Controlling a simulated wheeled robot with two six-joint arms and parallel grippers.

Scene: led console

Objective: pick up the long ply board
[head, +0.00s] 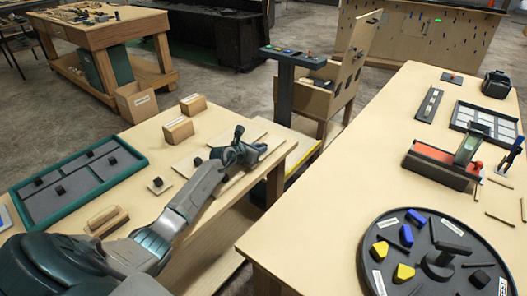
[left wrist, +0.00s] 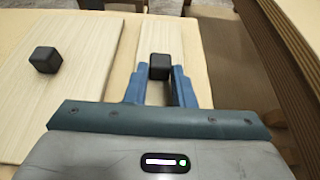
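A long, narrow pale ply board (left wrist: 161,36) with a black block-shaped knob (left wrist: 159,66) lies on the work table under my left gripper; its far end shows in the head view (head: 274,131). My left gripper (left wrist: 160,75) is open, with its blue fingers on either side of the knob. I cannot tell whether they touch it. The gripper also shows in the head view (head: 250,152), low over the board, partly hiding it. A wider pale board (left wrist: 70,95) with its own black knob (left wrist: 45,60) lies to the left. My right gripper is not in view.
The right table holds a round black turntable (head: 400,240) and a red-and-grey fixture (head: 440,165). A gap separates the tables.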

